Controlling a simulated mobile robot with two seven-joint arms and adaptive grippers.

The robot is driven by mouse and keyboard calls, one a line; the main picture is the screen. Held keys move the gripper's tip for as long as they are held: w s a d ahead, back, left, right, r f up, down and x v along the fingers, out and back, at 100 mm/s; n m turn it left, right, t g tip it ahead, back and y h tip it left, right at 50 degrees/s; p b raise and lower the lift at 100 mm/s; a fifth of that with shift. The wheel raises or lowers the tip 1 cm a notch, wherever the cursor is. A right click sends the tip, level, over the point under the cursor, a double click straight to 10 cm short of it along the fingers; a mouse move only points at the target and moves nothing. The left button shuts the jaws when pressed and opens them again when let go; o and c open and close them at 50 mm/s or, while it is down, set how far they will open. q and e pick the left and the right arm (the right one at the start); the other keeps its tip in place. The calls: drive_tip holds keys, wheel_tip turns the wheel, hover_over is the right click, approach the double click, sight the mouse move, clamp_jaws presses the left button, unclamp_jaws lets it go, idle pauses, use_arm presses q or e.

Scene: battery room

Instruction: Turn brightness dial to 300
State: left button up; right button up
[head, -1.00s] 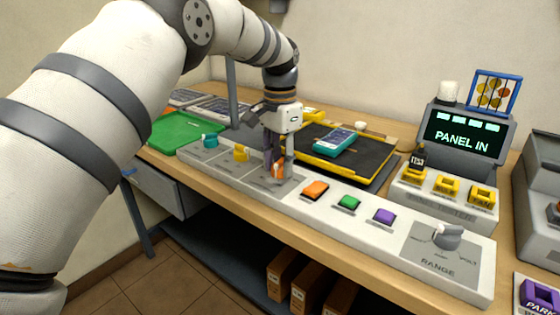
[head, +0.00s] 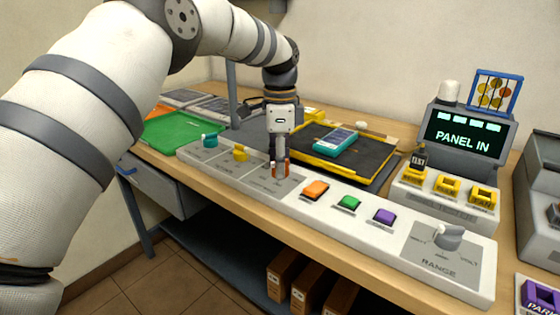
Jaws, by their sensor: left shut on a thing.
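A long white control panel (head: 330,222) lies along the front of the bench. It carries a teal dial (head: 210,140), a yellow dial (head: 240,153) and, under my left gripper, an orange dial (head: 275,171) that is mostly hidden by the fingers. My left gripper (head: 280,168) points straight down and is shut on the orange dial. The small print around the dials is too blurred to read, so I cannot tell which is brightness or its setting. My right gripper is not in view.
Orange, green and purple buttons and a grey RANGE knob (head: 447,238) sit to the right on the panel. A display (head: 465,135) reads "PANEL IN". A black mat with a teal device (head: 336,141) lies behind. A green tray (head: 182,132) is at left.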

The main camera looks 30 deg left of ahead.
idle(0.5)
use_arm(q)
drive_tip(key=o, duration=1.2)
drive_tip(key=shift+c, duration=0.2)
wheel_tip(320, 180, up, 12)
drive_tip(key=shift+f, duration=0.1)
